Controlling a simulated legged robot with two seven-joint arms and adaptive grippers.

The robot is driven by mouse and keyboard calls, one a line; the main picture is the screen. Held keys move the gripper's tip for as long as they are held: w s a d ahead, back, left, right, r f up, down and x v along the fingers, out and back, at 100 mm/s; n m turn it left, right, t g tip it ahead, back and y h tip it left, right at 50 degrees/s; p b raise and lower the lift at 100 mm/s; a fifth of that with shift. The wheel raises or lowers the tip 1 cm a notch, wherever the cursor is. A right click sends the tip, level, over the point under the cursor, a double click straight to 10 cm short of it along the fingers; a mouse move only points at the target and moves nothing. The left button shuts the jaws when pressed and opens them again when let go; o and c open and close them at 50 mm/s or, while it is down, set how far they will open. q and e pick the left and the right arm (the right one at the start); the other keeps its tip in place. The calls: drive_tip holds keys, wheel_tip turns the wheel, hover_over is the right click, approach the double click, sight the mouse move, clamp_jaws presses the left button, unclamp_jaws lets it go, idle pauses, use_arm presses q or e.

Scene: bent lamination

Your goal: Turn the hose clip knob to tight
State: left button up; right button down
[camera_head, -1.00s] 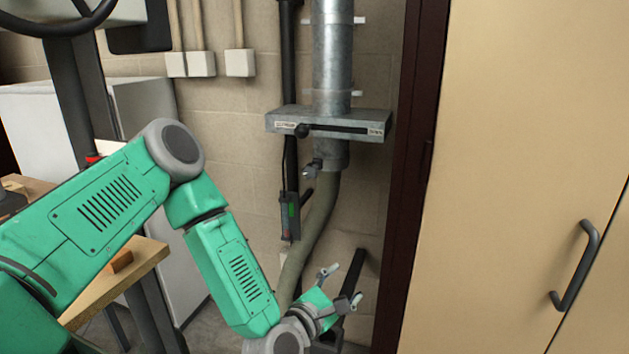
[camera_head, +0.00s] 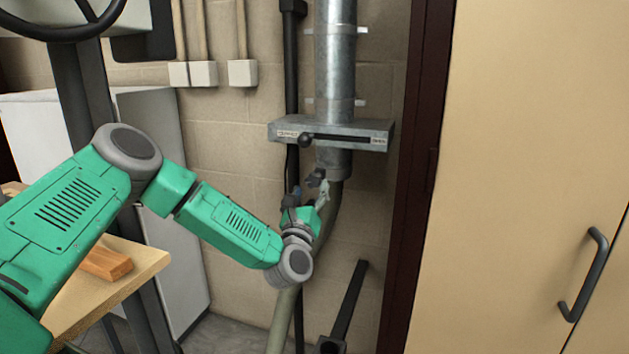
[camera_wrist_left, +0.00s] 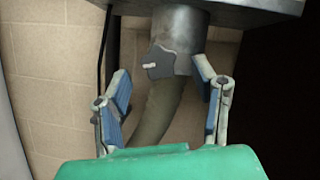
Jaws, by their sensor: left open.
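The hose clip knob (camera_wrist_left: 158,63) is a dark grey lobed knob with a small pale pointer, on the clip at the foot of the metal duct. In the head view the knob (camera_head: 316,178) shows just above my left gripper (camera_head: 310,198), partly crowded by its fingers. In the left wrist view my left gripper (camera_wrist_left: 163,108) is open and empty, its blue-padded fingers below and to either side of the knob, apart from it. The olive hose (camera_wrist_left: 157,108) runs down from the clip behind the fingers. My right gripper is not in view.
A metal slide-gate box (camera_head: 350,131) with a black knob sits on the duct (camera_head: 335,60) above the clip. A dark vertical pipe (camera_head: 291,80) runs close on the left. A tan cabinet (camera_head: 520,150) stands right, a wooden bench (camera_head: 125,275) left.

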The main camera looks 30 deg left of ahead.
sight(311, 184)
use_arm(q)
drive_tip(key=x, duration=0.3)
drive_tip(key=shift+w+a, duration=0.2)
drive_tip(key=shift+a, duration=0.15)
drive_tip(key=shift+w+d+r, duration=0.1)
drive_tip(key=shift+w, duration=0.1)
drive_tip(key=shift+d, duration=0.2)
drive_tip(key=c, duration=1)
drive_tip(key=shift+a, duration=0.2)
drive_tip(key=shift+c, duration=0.8)
